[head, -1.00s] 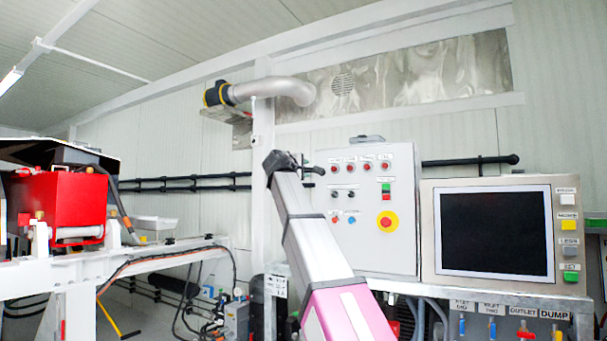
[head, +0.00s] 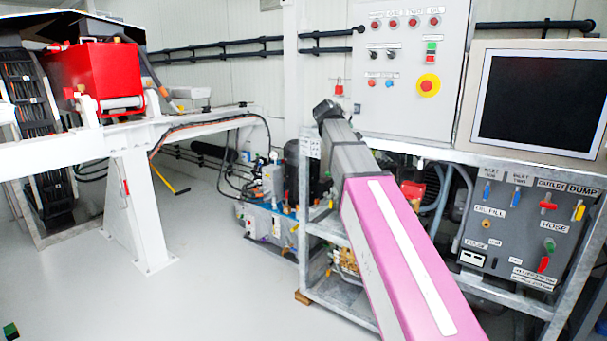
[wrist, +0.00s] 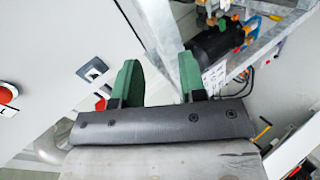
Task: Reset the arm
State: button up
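My arm, pink and grey, reaches up through the middle of the head view, its far end in front of the lower left of the control panel (head: 385,105). The gripper is not visible in the head view. In the wrist view my gripper (wrist: 159,62) shows two green fingers set apart, with nothing between them. It is open and empty. A pale panel face with a red button (wrist: 8,93) fills the left of that view.
A monitor (head: 535,100) and a grey valve box (head: 525,230) stand on the right on a metal frame (head: 320,285). A red tank (head: 102,75) sits on a white beam (head: 95,136) at left. The floor (head: 215,285) between them is clear.

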jog(key=s+d+f+m+g+y, duration=0.1)
jog(key=s+f+g, duration=0.15)
jog(key=f, duration=0.75)
jog(key=s+d+f+m+g+y, duration=0.1)
jog(key=s+f, duration=0.3)
jog(key=f, duration=0.5)
jog(key=s+d+f+m+g+y, duration=0.1)
jog(key=s+f, duration=0.3)
jog(key=f, duration=0.6)
jog(key=s+f+m+g+y, duration=0.3)
jog(key=s+f+m+g, duration=0.2)
jog(key=s+f, duration=1.5)
jog(key=shift+s+d+f+m+g+y, duration=0.15)
jog(key=shift+d+f+m+g+y, duration=0.2)
jog(key=shift+f, duration=0.55)
jog(key=shift+a, duration=0.1)
